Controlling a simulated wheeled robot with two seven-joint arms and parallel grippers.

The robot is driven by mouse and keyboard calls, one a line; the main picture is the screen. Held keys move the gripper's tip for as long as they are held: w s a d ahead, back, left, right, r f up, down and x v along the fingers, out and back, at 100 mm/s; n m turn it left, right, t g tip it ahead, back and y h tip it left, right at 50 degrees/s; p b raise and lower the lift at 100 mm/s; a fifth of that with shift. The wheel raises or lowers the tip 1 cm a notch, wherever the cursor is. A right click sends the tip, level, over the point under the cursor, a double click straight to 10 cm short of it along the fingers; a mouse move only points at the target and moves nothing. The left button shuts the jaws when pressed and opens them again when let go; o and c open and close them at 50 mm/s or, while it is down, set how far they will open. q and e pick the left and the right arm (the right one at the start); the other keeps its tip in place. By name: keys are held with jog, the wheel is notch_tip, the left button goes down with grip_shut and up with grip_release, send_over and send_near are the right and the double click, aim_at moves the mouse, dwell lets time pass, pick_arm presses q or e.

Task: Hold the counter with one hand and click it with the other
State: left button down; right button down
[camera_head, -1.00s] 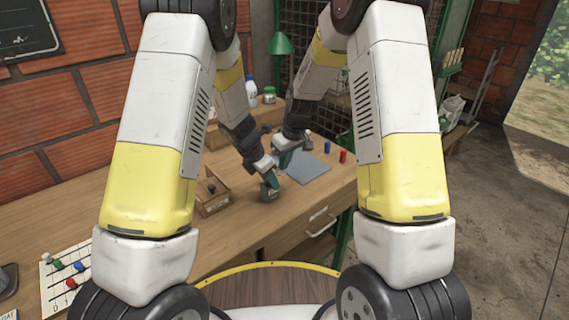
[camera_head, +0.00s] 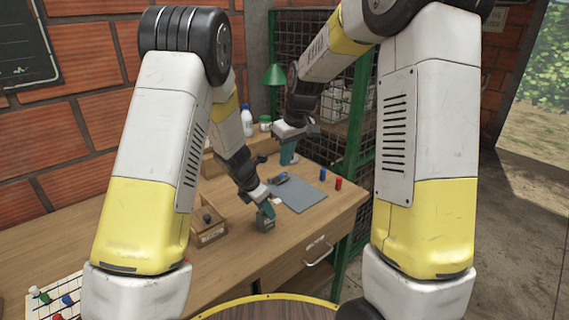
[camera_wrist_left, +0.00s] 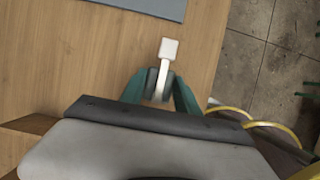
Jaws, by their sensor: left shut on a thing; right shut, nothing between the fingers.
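My left gripper (camera_head: 265,217) is low over the wooden desk, beside the front of the grey mat. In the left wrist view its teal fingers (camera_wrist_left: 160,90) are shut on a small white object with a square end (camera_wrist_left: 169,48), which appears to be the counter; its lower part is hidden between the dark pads. In the head view the held object is too small to make out clearly. My right gripper (camera_head: 288,155) is shut and empty, above the back of the mat, apart from the left gripper and further back.
A grey mat (camera_head: 308,197) lies on the desk with a small blue-grey item (camera_head: 282,178) on it. Blue (camera_head: 323,174) and red (camera_head: 338,184) cylinders stand to its right. A wooden box (camera_head: 209,232) is left of my left gripper. White and green containers stand behind.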

dwell(0.4)
pick_arm(q)
jog(key=c, duration=0.8)
grip_release()
